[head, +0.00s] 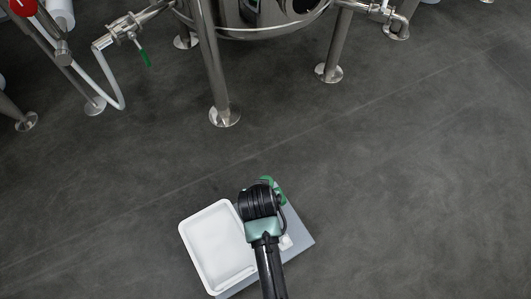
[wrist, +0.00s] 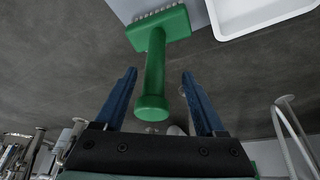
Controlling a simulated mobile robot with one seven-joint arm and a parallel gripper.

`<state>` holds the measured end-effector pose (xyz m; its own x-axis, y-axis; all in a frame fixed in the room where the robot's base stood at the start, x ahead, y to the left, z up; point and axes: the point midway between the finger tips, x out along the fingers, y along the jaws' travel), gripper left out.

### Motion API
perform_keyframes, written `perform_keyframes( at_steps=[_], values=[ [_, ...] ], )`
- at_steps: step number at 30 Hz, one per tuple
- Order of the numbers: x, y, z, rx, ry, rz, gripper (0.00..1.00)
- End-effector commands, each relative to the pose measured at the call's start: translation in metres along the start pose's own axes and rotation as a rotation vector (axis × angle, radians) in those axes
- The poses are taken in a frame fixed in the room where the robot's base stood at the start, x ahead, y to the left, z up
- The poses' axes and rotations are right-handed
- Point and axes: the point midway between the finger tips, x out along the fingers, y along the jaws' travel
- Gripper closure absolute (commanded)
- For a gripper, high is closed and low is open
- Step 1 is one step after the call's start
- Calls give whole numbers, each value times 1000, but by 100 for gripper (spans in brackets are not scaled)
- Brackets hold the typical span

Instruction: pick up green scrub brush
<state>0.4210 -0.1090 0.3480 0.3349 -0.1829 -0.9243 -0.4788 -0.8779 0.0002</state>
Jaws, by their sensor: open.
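The green scrub brush (wrist: 156,68) shows in the wrist view, with its handle toward me and its bristled head at the far end by the edge of a grey surface. The handle end lies between the two blue fingers of my gripper (wrist: 160,85), which are open with gaps on both sides. In the head view, a green part of the brush (head: 279,191) shows beyond my arm, which hides the rest of it. My gripper's fingers are hidden there too.
A white tray (head: 207,247) lies left of my arm, beside a grey surface (head: 300,240). It also shows at the wrist view's top right (wrist: 270,28). Steel tank legs (head: 213,75) and pipes stand at the back. The dark floor between is clear.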

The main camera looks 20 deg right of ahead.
Motion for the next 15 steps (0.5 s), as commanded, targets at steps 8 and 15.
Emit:
perform_keyframes(
  at_steps=[8,15],
  values=[
    [16,3,0,1,1,0,28],
    [47,7,0,0,2,0,28]
  ],
)
